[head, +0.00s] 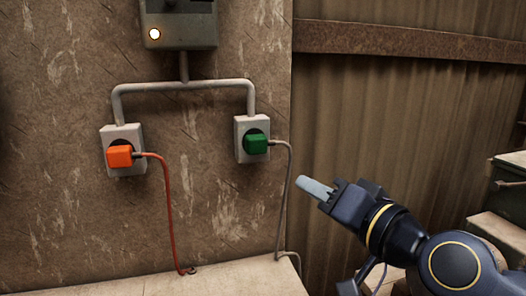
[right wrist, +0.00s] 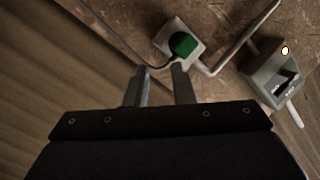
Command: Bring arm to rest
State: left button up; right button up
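My right gripper (head: 314,187) is in the right half of the head view, pointing left toward the wall. In the right wrist view its two fingers (right wrist: 159,82) stand apart with nothing between them. The gripper is clear of the green plug (head: 255,144), which sits in the right wall socket (head: 241,126). The green plug also shows beyond the fingers in the right wrist view (right wrist: 182,44). An orange plug (head: 119,156) sits in the left wall socket (head: 112,134). My left gripper is not in view.
A grey box (head: 180,32) with a lit lamp (head: 154,34) hangs above the sockets, joined to them by conduit (head: 183,86). A red cord and a grey cord hang to the pale worktop (head: 235,279). Boxes stand at the far right.

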jog(key=s+d+f+g+h, duration=0.2)
jog(key=s+d+f+g, duration=0.15)
jog(key=s+f, duration=0.45)
jog(key=s+d+f+g+h, duration=0.25)
jog(key=s+d+f, duration=0.2)
jog(key=f, duration=0.75)
jog(key=s+d+f+g+h, duration=0.1)
jog(key=s+d+f+g, duration=0.3)
jog(key=f, duration=0.6)
notch_tip(320, 180, up, 13)
jog(key=s+p, duration=0.1)
jog(key=p, duration=1.2)
jog(key=shift+s+d+t, duration=0.2)
jog(key=shift+s+t, duration=0.1)
